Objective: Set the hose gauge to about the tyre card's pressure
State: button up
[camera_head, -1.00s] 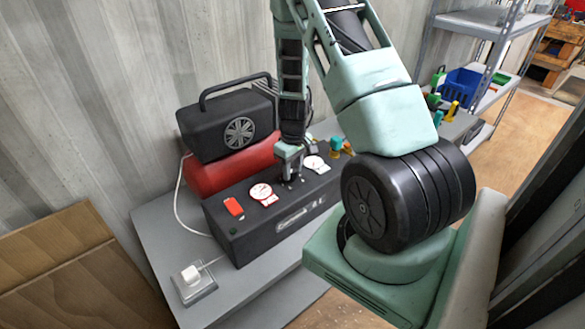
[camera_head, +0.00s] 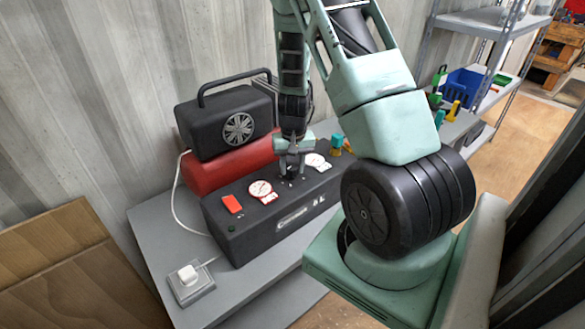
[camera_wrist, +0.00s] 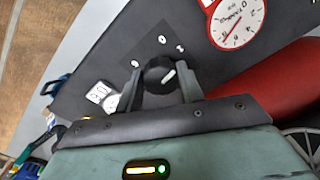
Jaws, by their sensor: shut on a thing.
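My gripper (camera_head: 291,174) points down over the black compressor's top panel (camera_head: 245,224), shut on a round black knob (camera_wrist: 160,75). A white-faced gauge (camera_head: 315,160) sits right of the gripper in the head view. In the wrist view that gauge (camera_wrist: 111,103) is partly hidden by a finger, so its needle cannot be read. A small white card (camera_wrist: 98,92) with dark digits lies beside it. The red-rimmed tank gauge (camera_wrist: 237,22) is on the knob's other side.
A red switch (camera_head: 232,204) is left of the red-rimmed gauge. A red tank (camera_head: 207,172) and a black motor housing (camera_head: 225,125) stand behind the panel. A white plug block (camera_head: 188,274) lies on the grey bench (camera_head: 152,230). Shelves (camera_head: 492,65) stand at the right.

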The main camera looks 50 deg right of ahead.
aim_at(293, 167)
jog(key=m, duration=0.5)
jog(key=shift+m+b, duration=0.3)
jog(key=m, duration=0.4)
jog(key=shift+w+m, duration=0.15)
jog(key=shift+m, duration=0.25)
jog(key=o, duration=1)
jog(key=shift+r, duration=0.15)
jog(key=r, duration=1.7)
jog(key=shift+s+a+r, duration=0.1)
jog(key=shift+s, duration=0.2)
